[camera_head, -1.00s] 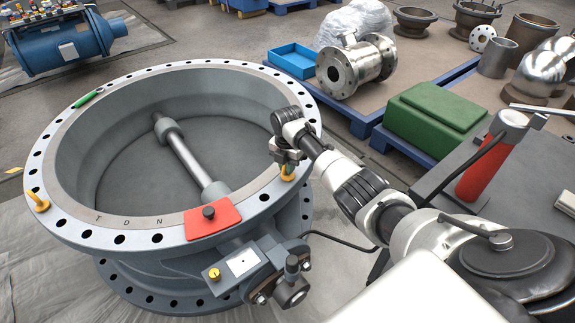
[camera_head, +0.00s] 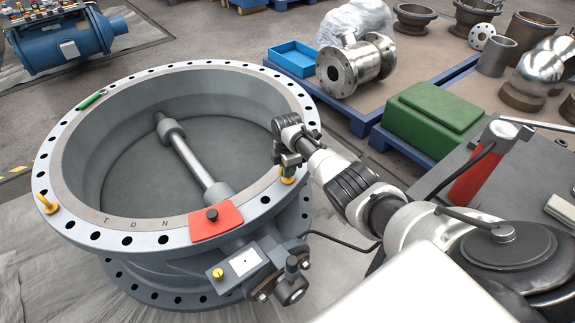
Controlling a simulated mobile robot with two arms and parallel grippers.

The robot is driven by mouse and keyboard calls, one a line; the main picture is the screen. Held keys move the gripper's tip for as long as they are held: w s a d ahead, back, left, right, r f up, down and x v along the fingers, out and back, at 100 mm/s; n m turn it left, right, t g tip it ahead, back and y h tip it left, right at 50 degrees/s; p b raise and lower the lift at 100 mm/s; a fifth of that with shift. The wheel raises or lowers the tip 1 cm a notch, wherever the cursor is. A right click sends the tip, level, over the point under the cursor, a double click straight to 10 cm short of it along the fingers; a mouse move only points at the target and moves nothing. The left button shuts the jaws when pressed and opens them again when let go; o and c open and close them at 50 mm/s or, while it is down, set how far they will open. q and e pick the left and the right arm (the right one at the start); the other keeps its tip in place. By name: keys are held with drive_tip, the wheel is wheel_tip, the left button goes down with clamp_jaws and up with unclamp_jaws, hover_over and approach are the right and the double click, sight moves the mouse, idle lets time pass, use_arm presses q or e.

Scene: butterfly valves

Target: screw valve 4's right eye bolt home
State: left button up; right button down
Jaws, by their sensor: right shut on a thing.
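Valve 4 (camera_head: 118,237) is a large grey ring body with a flange full of bolt holes, lying open side up. The right eye bolt (camera_head: 288,176) is yellow and stands at the flange's right side, with its upper part hidden by my gripper. My right gripper (camera_head: 289,160) points down over it and is shut on it. The left eye bolt (camera_head: 46,204), also yellow, stands upright in the flange at the left. My left gripper is not in view.
A green marker-like item (camera_head: 91,101) lies on the back left flange. An actuator box (camera_head: 246,263) juts out at the front. A green case (camera_head: 434,116) stands on a pallet at the right.

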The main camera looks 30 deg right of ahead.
drive_tip(key=m, duration=0.3)
drive_tip(key=shift+r+p, duration=0.1)
drive_tip(key=shift+p, duration=0.3)
drive_tip(key=m, duration=0.2)
drive_tip(key=shift+m+p, duration=0.3)
drive_tip(key=m, duration=0.3)
drive_tip(key=shift+w+m+p, duration=0.1)
drive_tip(key=shift+m+p, duration=0.2)
drive_tip(key=m, duration=0.3)
drive_tip(key=shift+m, duration=0.3)
drive_tip(key=m, duration=0.5)
drive_tip(key=shift+p, duration=0.35)
drive_tip(key=m, duration=0.6)
drive_tip(key=shift+d+m, duration=0.1)
drive_tip(key=shift+m, duration=0.3)
drive_tip(key=m, duration=0.3)
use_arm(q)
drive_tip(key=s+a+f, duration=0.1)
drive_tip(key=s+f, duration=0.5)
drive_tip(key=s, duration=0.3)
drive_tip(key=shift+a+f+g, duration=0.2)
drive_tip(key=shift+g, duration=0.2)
use_arm(e)
drive_tip(key=shift+m, duration=0.8)
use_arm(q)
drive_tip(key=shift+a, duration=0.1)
